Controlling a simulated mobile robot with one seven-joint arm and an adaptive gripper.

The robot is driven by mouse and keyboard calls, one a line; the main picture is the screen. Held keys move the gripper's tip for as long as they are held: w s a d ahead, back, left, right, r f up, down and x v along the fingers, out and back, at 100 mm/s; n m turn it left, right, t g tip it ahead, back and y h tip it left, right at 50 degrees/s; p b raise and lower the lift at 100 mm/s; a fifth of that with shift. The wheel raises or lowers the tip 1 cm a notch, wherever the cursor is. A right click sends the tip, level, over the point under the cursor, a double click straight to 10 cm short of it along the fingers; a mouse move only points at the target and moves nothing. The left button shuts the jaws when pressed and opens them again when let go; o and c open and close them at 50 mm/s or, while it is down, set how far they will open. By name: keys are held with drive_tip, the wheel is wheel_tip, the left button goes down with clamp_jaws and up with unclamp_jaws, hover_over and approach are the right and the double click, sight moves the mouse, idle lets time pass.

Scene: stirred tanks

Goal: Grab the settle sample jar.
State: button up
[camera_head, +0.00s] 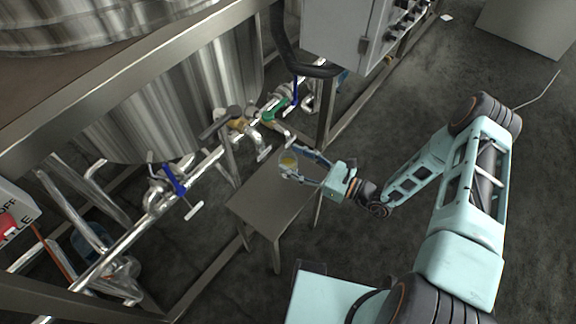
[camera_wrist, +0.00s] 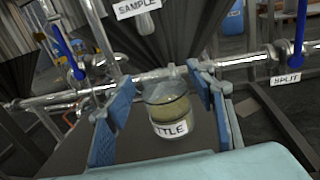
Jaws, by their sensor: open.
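The settle sample jar (camera_wrist: 167,108) is a clear jar with yellowish contents and a white label reading "TTLE" in the wrist view. It stands on the small metal table (camera_head: 249,208) and also shows in the head view (camera_head: 288,161). My gripper (camera_wrist: 160,82) is open, with one blue finger on each side of the jar. In the head view my gripper (camera_head: 304,166) reaches in from the right, its fingers around the jar. I cannot tell whether either finger touches the glass. The jar's lower edge shows above my gripper's body in the wrist view.
A pipe (camera_wrist: 135,82) with blue-handled valves runs behind the jar. A "SAMPLE" sign (camera_wrist: 138,8) hangs above and a "SPLIT" sign (camera_wrist: 286,79) is at right. A large steel tank (camera_head: 175,100) and frame stand left of the table. Floor to the right is mostly clear.

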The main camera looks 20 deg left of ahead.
drive_tip(key=shift+x, duration=1.3)
clamp_jaws()
